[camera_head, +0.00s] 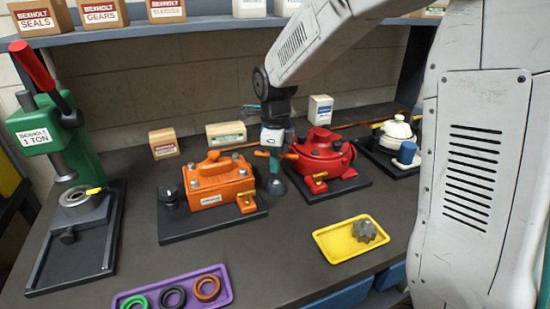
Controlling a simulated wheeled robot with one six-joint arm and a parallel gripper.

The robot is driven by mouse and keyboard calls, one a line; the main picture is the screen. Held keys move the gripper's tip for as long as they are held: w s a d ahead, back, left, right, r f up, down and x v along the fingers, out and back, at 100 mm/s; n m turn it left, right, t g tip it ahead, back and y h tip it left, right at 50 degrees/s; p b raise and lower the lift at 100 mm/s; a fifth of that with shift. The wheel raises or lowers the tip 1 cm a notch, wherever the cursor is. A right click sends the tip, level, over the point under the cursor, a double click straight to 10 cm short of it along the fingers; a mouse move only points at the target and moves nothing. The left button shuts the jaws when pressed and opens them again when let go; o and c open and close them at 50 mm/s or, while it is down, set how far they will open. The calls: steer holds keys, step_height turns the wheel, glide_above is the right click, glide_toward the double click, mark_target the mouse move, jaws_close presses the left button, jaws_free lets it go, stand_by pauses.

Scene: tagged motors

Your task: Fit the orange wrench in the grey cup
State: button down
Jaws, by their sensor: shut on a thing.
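My gripper (275,150) points down between the orange motor and the red motor, shut on the orange wrench (261,153). The wrench's orange bar sticks out on both sides of the jaws; its middle is hidden by them. Directly below is a dark grey, cup-like piece (276,187), beside the left edge of the red motor's plate. It appears to be the grey cup. I cannot tell whether the wrench is inside it or just above it.
The orange motor (218,180) stands close left, the red motor (322,152) close right. A white motor (396,132) with a blue cup (407,152) is farther right. A yellow tray (335,250), a purple tray (235,295) and a green press (50,130) stand around. The bench between the trays is clear.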

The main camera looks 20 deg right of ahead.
steer(key=shift+f, duration=0.2)
steer(key=c, duration=1.3)
jaws_free()
steer(key=shift+r, duration=2.95)
steer(key=shift+r, duration=3.95)
